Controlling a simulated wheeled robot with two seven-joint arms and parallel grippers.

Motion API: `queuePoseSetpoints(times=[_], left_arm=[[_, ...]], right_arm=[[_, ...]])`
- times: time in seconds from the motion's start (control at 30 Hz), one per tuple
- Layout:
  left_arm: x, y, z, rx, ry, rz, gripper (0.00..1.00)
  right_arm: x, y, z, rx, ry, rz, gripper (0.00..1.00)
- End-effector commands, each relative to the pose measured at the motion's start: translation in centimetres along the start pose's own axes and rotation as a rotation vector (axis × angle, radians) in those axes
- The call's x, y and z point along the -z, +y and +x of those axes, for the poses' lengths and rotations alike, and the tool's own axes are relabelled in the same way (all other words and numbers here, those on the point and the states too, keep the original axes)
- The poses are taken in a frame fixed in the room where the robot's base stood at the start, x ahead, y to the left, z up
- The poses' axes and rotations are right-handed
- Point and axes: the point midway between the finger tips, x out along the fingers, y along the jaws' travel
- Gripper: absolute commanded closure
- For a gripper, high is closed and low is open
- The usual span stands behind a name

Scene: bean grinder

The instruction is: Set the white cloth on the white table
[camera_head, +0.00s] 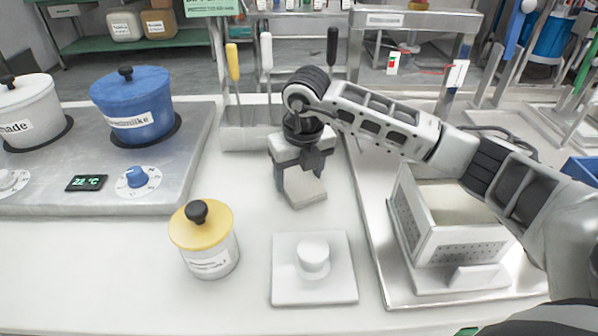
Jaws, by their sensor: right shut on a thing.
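My right gripper (301,175) is in the middle of the head view, pointing down over the white table (110,275). It is shut on a pale, block-like thing that looks like the folded white cloth (306,193). The cloth shows below the fingers, and its upper part is hidden by the gripper. I cannot tell whether its lower edge touches the table. My left gripper is not in view.
A white square plate with a round white knob (314,258) lies in front of the gripper. A yellow-lidded jar (209,255) stands left of it. A stove with a blue pot (133,105) is at left. A metal tray (393,288) holds a white perforated box (452,240) at right.

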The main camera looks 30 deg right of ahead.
Motion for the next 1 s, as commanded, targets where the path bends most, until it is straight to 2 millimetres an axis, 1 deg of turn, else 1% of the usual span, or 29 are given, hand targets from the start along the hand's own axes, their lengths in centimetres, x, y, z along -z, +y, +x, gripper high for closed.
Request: queuePoseSetpoints(times=[0.03, 0.07, 0.1, 0.13, 0.4, 0.57, 0.67, 0.9, 1.0], left_arm=[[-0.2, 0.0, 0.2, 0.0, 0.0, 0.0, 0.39], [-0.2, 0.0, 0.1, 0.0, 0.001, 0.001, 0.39], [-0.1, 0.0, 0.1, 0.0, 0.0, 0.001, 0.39], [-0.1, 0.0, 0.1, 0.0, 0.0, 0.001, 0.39], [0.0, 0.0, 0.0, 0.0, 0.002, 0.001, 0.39], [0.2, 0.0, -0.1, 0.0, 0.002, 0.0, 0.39], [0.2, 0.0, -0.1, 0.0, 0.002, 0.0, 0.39], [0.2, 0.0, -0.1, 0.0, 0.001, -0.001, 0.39], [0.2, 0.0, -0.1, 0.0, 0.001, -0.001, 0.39]], right_arm=[[0.1, 0.0, 0.3, 0.0, 0.0, 0.0, 0.57], [0.1, 0.0, 0.3, 0.0, 0.0, 0.0, 0.33], [0.0, 0.0, 0.2, 0.0, 0.0, 0.0, 0.22], [0.0, 0.0, 0.2, 0.0, 0.0, 0.0, 0.14], [0.0, 0.0, 0.1, 0.0, 0.0, 0.001, 0.14], [-0.1, 0.0, -1.0, 0.0, -0.002, 0.0, 0.14], [-0.1, -0.1, -2.8, 0.0, -0.005, 0.0, 0.14], [-0.1, 0.0, -8.1, 0.0, -0.006, 0.001, 0.14], [-0.1, 0.0, -9.9, 0.0, -0.005, 0.0, 0.14]])
